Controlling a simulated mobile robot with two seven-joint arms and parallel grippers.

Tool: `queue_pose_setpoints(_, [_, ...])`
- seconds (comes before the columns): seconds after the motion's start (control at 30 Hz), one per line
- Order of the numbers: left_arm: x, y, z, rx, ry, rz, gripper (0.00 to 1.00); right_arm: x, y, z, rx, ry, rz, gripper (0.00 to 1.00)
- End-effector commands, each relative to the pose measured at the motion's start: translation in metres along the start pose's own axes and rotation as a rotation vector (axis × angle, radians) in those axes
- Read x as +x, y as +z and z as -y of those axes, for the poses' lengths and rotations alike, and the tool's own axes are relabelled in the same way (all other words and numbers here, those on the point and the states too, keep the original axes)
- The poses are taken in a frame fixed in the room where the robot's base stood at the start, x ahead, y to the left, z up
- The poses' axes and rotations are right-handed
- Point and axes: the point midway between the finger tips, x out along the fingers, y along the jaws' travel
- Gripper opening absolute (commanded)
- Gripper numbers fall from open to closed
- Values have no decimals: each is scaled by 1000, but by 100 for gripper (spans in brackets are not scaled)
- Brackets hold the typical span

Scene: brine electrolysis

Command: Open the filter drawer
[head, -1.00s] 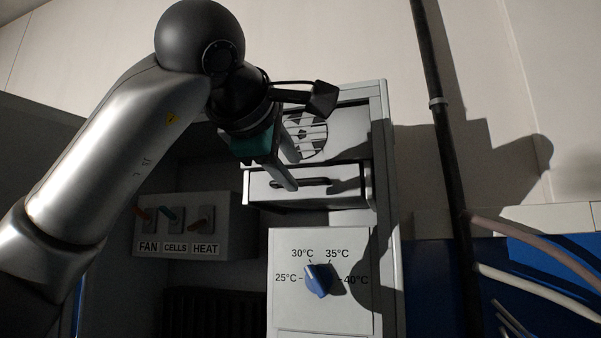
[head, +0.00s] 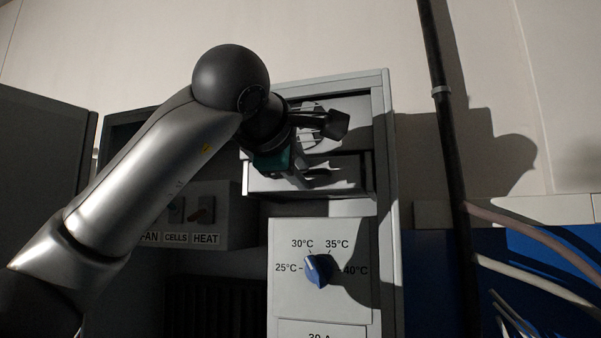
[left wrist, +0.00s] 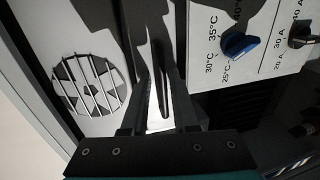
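The filter drawer (head: 345,180) is a pale box front near the top of the cabinet, partly in shadow. Its front stands out a little from the cabinet. Its dark handle (left wrist: 163,85) runs between my fingers in the left wrist view. My left gripper (head: 305,170) is at the drawer front and hides much of the handle in the head view. In the left wrist view, the fingers of this gripper (left wrist: 162,100) stand apart, one on each side of the handle. Contact with the handle cannot be made out. My right gripper is not in view.
A round fan grille (left wrist: 90,85) is above the drawer. A blue temperature dial (head: 317,271) is on the panel below it. A switch box (head: 215,215) is at the lower left. A dark vertical pipe (head: 447,130) and hoses stand to the right.

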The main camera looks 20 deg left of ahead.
Motion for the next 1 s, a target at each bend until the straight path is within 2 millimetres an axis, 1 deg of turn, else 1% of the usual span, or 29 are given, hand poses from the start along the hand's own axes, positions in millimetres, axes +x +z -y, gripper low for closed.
queue_pose_setpoints(0.03, [2, 0, 4, 2, -12, 0, 5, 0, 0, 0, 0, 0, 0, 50])
queue_pose_setpoints(0.1, [2, 0, 4, 2, -13, 0, 0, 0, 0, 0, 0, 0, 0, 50])
queue_pose_setpoints(1.0, [5, 1, 9, 5, -26, -2, 0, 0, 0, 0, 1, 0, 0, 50])
